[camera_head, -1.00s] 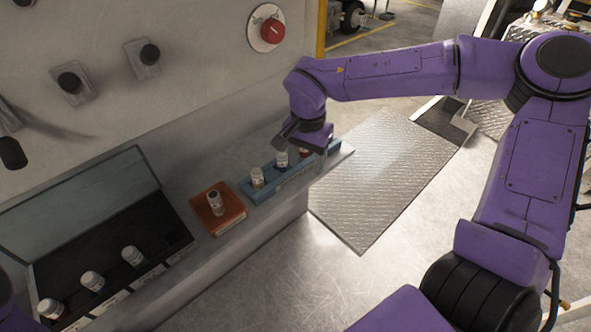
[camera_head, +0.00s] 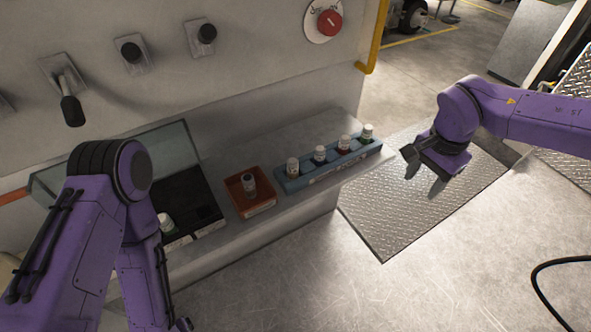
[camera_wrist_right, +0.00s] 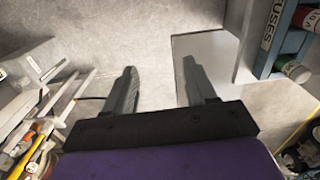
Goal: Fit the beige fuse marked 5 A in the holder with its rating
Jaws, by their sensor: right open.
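A blue fuse rack (camera_head: 335,165) on the ledge holds several upright fuses, including a pale one (camera_head: 293,167) at its left end, a red-banded one (camera_head: 344,143) and a green-banded one (camera_head: 366,131) at its right end. The ratings are too small to read, and I cannot tell which fuse is beige. The dark open fuse box (camera_head: 200,197) has a green-banded fuse (camera_head: 167,222) at its front; my left arm hides the box's left part. My right gripper (camera_head: 423,175) is open and empty, right of the rack and apart from it.
An orange tray (camera_head: 262,207) with a grey-looking fuse (camera_head: 249,184) stands between box and rack. The raised clear lid (camera_head: 178,142) stands behind the box. The rack, labelled FUSES, also shows at the right wrist view's edge (camera_wrist_right: 283,35).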

